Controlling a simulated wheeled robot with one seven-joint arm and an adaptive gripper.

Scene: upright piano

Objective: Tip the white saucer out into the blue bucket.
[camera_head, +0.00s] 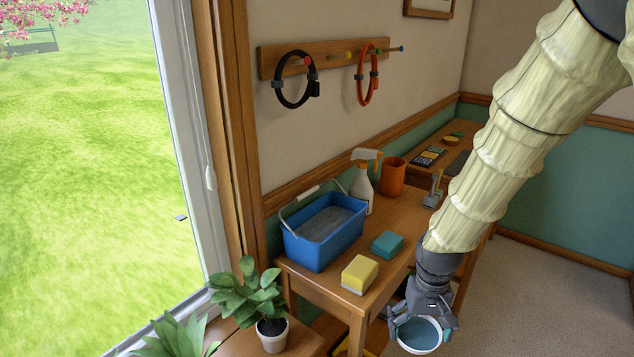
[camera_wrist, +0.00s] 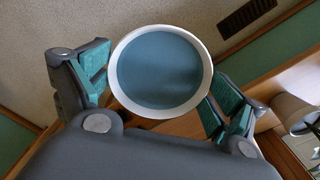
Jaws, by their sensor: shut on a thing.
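My gripper (camera_head: 421,320) is shut on the white saucer (camera_head: 420,351), its fingers at opposite sides of the rim. In the wrist view the saucer (camera_wrist: 160,112) lies between both fingers. A flat blue-grey surface fills its inside; I cannot tell whether it is liquid. The saucer looks about level, low in front of the table's near right edge. The blue bucket (camera_head: 324,250) stands on the table, up and to the left of my gripper. It is upright with a grey-blue surface inside. The saucer is clear of the bucket.
A yellow sponge (camera_head: 360,272) and a teal block (camera_head: 387,244) sit on the wooden table (camera_head: 340,299) between bucket and gripper. A spray bottle (camera_head: 361,188) and an orange-brown cup (camera_head: 393,177) stand behind. A potted plant (camera_head: 272,335) is at the front left.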

